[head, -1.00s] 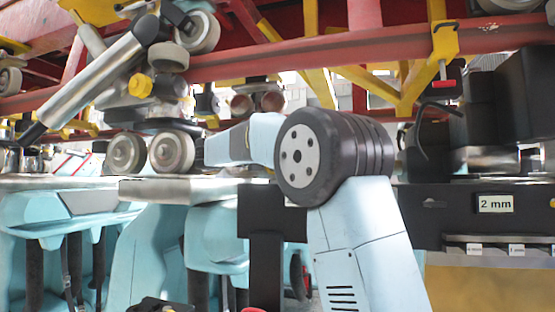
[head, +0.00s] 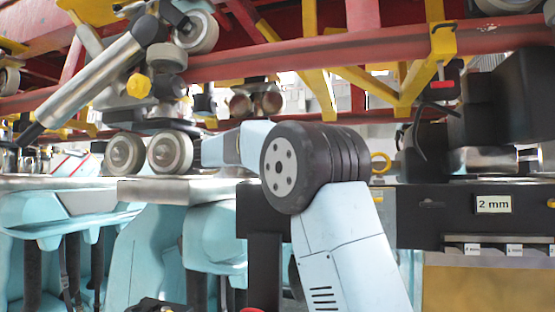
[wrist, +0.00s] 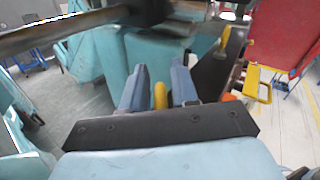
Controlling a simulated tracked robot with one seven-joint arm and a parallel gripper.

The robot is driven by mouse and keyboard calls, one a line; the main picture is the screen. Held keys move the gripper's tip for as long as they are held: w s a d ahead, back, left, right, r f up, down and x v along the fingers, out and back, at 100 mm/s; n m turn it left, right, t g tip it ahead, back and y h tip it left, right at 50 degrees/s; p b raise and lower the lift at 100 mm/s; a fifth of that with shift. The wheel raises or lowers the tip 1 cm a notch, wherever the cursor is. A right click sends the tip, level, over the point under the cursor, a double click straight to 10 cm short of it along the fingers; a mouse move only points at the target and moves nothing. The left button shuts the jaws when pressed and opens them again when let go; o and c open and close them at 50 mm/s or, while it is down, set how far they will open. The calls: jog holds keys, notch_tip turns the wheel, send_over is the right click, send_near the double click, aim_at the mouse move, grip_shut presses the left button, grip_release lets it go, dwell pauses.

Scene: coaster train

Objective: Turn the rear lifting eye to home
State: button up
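In the wrist view my gripper (wrist: 159,88) is open, with its two blue-grey fingers apart. A yellow lifting eye (wrist: 160,95), seen nearly edge-on, shows between the fingers with a narrow gap on each side. I cannot tell how far it reaches between them in depth. In the head view my arm hides the gripper. A yellow ring (head: 388,158) stands just right of my arm's dark joint; I cannot tell whether it is the same eye.
A red and yellow track frame (head: 350,55) with wheels crosses above. A black block (head: 510,90) and a shelf labelled 2 mm (head: 430,215) are at the right. Pale blue seats (head: 70,220) fill the lower left. A yellow handle (wrist: 258,88) is right of the gripper in the wrist view.

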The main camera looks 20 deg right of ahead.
jog(key=shift+o, duration=0.8)
jog(key=shift+r, duration=0.15)
jog(key=r, duration=0.3)
jog(key=shift+s+r, duration=0.1)
jog(key=shift+s, duration=0.1)
jog(key=s+r, duration=0.9)
jog(key=s, duration=0.4)
jog(key=shift+s+a+r, duration=0.15)
jog(key=shift+s, duration=0.1)
jog(key=shift+c, duration=0.3)
